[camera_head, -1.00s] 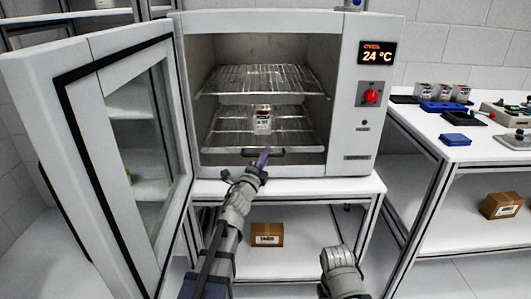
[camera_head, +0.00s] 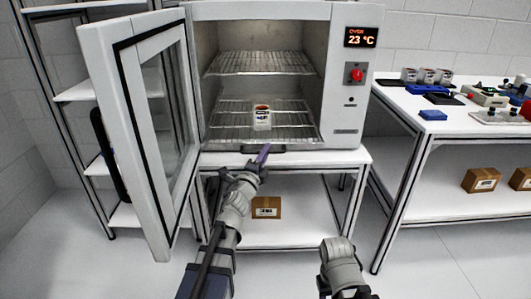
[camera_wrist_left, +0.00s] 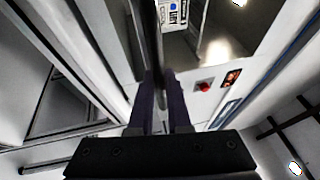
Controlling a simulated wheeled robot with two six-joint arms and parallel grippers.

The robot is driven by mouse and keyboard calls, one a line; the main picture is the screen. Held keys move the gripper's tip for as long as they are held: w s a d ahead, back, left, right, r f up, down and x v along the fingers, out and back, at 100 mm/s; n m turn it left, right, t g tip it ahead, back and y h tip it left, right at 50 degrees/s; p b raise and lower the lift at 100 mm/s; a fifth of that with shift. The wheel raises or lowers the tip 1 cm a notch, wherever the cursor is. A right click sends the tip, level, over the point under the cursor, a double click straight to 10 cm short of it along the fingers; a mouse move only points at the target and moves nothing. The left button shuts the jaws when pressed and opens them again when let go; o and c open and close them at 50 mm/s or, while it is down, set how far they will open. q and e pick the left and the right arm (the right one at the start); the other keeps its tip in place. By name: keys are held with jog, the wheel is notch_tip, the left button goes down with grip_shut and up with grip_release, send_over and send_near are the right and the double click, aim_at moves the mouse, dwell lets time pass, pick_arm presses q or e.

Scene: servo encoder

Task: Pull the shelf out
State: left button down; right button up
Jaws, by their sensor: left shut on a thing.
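The oven (camera_head: 345,110) stands open with two wire shelves inside. The lower wire shelf (camera_head: 230,127) carries a small white-labelled cup (camera_head: 262,118) with a brown top, standing upright. A dark handle (camera_head: 277,149) is at the shelf's front and now overlaps the oven's lower front edge. My left gripper (camera_head: 263,156) is shut on this handle. In the left wrist view its dark fingers (camera_wrist_left: 162,92) close around a dark bar, the handle (camera_wrist_left: 152,40). Only a grey part of my right arm shows at the bottom; its fingers are not visible.
The oven door (camera_head: 150,130) is swung wide open on the left, close to my left arm. A brown box (camera_head: 266,207) lies on the stand's lower level. A side table (camera_head: 440,130) with cups and devices stands at the right. Floor in front is free.

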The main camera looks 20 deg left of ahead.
pick_arm(q)
jog(key=c, duration=0.9)
grip_release()
jog(key=shift+o, duration=0.2)
jog(key=shift+s, duration=0.1)
